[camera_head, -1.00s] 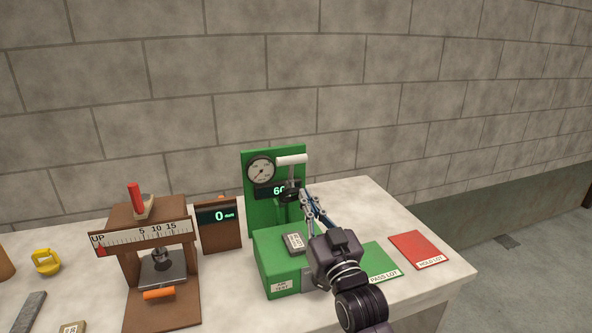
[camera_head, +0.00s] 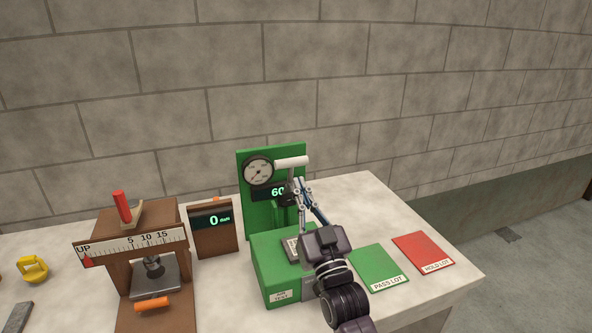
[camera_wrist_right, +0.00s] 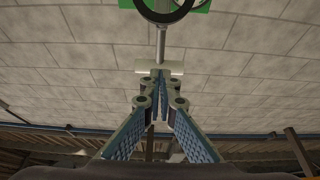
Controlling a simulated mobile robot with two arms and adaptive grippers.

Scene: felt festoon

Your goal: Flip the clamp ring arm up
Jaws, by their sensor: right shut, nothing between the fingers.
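The green press stand (camera_head: 246,221) stands on the table with a round gauge (camera_head: 258,172), a lit display and a white crossbar handle (camera_head: 291,161) on a post. A black ring (camera_head: 287,196), apparently the clamp ring arm, sits below the handle. It also shows at the top of the right wrist view (camera_wrist_right: 164,8). My right gripper (camera_head: 300,186) is shut and empty, its tips just right of the ring in the head view; contact cannot be told. In the wrist view its tips (camera_wrist_right: 158,78) overlap the white crossbar. My left gripper is not in view.
A grey block (camera_head: 291,246) lies on the press base, partly behind my gripper. Green (camera_head: 378,266) and red (camera_head: 424,252) mats lie to the right. A brown scale stand (camera_head: 118,270), a small display box (camera_head: 214,240) and a yellow clip (camera_head: 32,269) stand left.

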